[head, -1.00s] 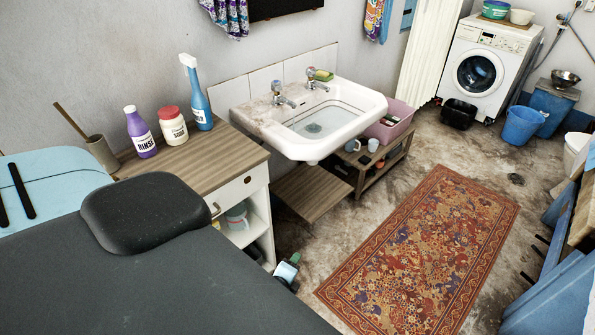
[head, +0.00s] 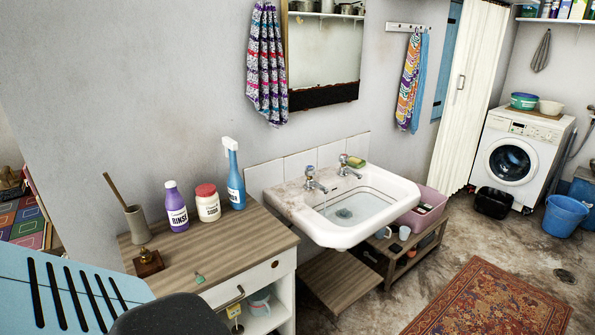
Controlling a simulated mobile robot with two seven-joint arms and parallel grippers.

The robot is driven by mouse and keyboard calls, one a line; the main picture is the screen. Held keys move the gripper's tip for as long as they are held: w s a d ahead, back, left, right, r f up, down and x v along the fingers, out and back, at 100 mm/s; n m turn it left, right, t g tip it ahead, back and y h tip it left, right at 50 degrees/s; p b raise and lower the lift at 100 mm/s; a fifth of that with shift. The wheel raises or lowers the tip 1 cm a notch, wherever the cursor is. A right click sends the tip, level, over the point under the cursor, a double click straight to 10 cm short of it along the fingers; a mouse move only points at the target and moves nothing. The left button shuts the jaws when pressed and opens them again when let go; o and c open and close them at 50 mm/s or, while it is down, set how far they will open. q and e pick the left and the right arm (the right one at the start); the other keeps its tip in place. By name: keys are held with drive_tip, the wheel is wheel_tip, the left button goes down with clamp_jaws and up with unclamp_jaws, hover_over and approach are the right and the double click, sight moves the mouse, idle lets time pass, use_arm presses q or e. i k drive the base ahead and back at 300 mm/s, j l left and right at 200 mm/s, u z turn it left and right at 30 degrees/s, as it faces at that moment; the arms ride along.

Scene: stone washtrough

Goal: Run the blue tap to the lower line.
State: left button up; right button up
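A white stone sink (head: 340,239) stands against the wall. Its left tap (head: 313,181) and right tap (head: 346,165) sit on the back rim. A faint pale streak below the left tap's spout may be water, but I cannot tell. Neither of my grippers is in view.
A wooden-topped cabinet (head: 230,258) left of the sink holds a purple bottle (head: 176,207), a white jar (head: 208,206) and a blue spray bottle (head: 235,180). A pink tub (head: 425,208) stands right of the sink. A patterned rug (head: 490,300) covers the floor.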

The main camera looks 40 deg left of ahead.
sight(310, 169)
drive_tip(key=i+u, duration=0.15)
drive_tip(key=u, duration=0.25)
drive_tip(key=i+u, duration=0.15)
drive_tip(key=u, duration=0.25)
drive_tip(key=i+l+u, duration=0.1)
drive_tip(key=u, duration=0.25)
drive_tip(key=i+l+u, duration=0.5)
drive_tip(key=l, duration=0.35)
drive_tip(key=i+l, duration=0.3)
drive_tip(key=l, duration=0.15)
drive_tip(key=i+l, duration=0.3)
drive_tip(key=l, duration=0.15)
